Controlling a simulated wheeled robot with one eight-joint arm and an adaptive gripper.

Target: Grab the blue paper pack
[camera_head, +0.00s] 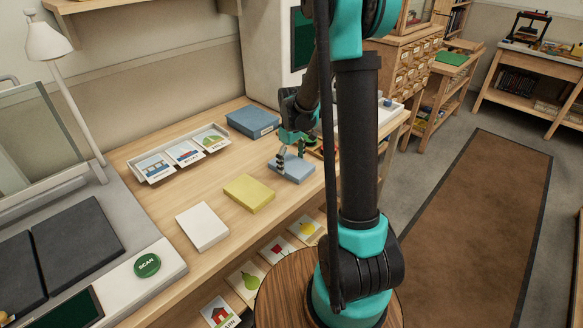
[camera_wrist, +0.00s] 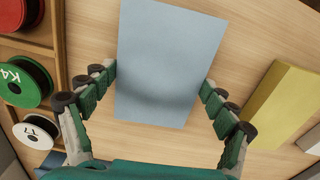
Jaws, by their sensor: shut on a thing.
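The blue paper pack (camera_head: 293,169) lies flat on the wooden desk, to the right of a yellow pack (camera_head: 249,194). In the wrist view the blue pack (camera_wrist: 170,50) fills the space between my fingers. My gripper (camera_wrist: 158,80) is shut on it, with one finger at each long side. In the head view my gripper (camera_head: 290,156) is over the blue pack and hides part of it. I see no clear gap between the pack and the desk.
A white pack (camera_head: 202,227) lies left of the yellow one. A white card tray (camera_head: 160,172) and a blue box (camera_head: 252,121) stand behind. In the wrist view, a wooden rack with round spools (camera_wrist: 25,82) is close on the left, and the yellow pack (camera_wrist: 278,105) on the right.

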